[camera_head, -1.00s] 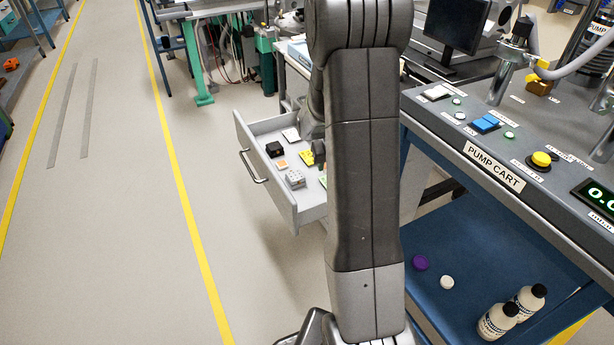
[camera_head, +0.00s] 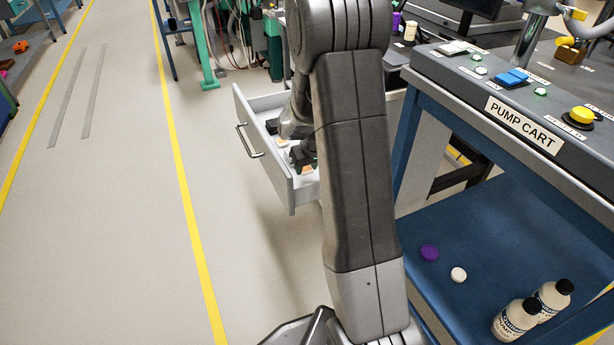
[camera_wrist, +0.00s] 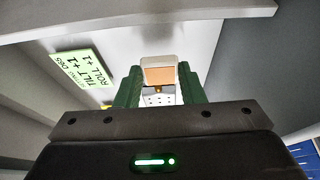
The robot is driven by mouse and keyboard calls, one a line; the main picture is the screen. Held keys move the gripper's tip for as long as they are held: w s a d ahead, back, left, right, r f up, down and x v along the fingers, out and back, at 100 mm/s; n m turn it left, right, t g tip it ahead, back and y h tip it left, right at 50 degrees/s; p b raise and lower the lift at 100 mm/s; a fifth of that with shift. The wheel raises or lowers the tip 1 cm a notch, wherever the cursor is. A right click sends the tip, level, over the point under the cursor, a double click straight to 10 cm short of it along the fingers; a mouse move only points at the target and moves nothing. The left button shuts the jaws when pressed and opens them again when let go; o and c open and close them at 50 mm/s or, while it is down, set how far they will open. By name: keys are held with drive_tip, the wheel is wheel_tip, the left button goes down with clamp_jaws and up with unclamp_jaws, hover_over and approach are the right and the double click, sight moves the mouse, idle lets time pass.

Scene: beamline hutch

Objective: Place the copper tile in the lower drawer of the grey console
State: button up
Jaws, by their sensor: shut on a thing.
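The grey console's open drawer (camera_head: 291,190) shows left of my arm in the head view, with its handle (camera_head: 249,140) facing left. My gripper (camera_head: 303,158) is inside the drawer's outline, low over its contents. In the wrist view my gripper (camera_wrist: 160,85) has its green fingers shut on the copper tile (camera_wrist: 159,75), a copper face with a pale border. A white dotted block (camera_wrist: 158,98) shows just below the tile there; I cannot tell whether they touch. The tile's underside is hidden, and my arm hides the drawer's right part.
A green label card (camera_wrist: 82,68) lies left of the fingers in the wrist view. A dark block (camera_head: 272,126) sits in the drawer. The blue pump cart (camera_head: 470,240) stands at right, with bottles (camera_head: 516,320) on its shelf. The floor at left is clear.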

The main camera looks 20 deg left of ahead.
sight(308, 172)
drive_tip(key=shift+f+b, duration=0.6)
drive_tip(key=shift+f, duration=1.15)
drive_tip(key=shift+f, duration=0.1)
drive_tip(key=o, duration=1)
drive_tip(key=shift+c, duration=0.2)
drive_tip(key=shift+r, duration=0.4)
drive_tip(key=p+v, duration=0.4)
drive_tip(key=v, duration=0.7)
drive_tip(key=shift+s+d+r, duration=0.15)
drive_tip(key=shift+s+r, duration=0.05)
